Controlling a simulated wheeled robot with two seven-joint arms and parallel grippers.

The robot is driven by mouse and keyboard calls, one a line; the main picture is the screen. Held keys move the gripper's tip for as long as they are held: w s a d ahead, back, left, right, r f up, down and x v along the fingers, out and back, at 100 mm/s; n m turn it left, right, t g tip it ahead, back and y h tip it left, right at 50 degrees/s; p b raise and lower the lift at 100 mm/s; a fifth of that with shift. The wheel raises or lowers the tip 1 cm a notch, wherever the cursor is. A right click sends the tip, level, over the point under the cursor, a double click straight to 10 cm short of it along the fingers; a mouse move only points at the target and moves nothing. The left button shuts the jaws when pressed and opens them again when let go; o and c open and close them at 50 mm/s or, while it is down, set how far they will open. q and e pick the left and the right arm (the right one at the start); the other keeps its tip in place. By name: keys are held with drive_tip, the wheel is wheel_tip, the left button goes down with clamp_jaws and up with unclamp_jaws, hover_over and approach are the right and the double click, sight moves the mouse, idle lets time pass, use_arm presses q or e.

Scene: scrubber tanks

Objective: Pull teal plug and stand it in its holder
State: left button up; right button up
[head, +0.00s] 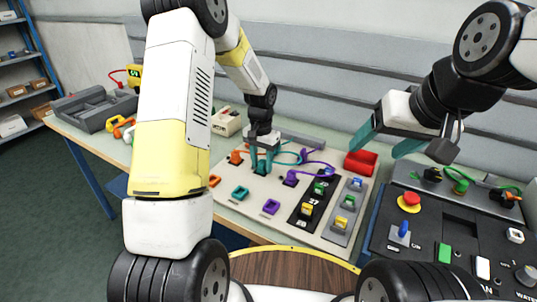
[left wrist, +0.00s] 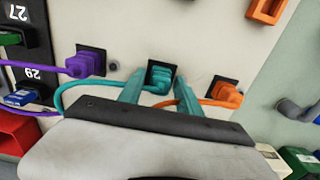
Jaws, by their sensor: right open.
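The teal plug (left wrist: 160,82) sits at its dark square socket on the light panel (head: 327,234), between the purple and orange plugs. Its teal cable runs off to the left in the left wrist view. My left gripper (head: 264,166) points down at it. Its two teal fingers (left wrist: 160,88) lie close against both sides of the plug. In the head view the fingers mostly hide the plug. The teal holder (head: 240,193) is an empty ring on the panel, nearer me than the plug. My right gripper (head: 385,145) is open and empty, raised above the right side.
The orange plug (left wrist: 222,93) and purple plug (left wrist: 84,64) flank the teal one closely. Orange (head: 214,181) and purple (head: 271,206) holders flank the teal holder. A red bin (head: 361,162) stands behind the panel's right side. A dark control console (head: 440,235) stands at right.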

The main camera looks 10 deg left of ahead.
sight(262, 162)
use_arm(q)
clamp_jaws()
idle(1.1)
drive_tip(key=o, duration=0.8)
unclamp_jaws()
drive_tip(key=shift+o, duration=0.2)
wheel_tip(262, 162, up, 8)
drive_tip(key=shift+f, duration=0.1)
use_arm(e)
drive_tip(key=shift+c, duration=0.2)
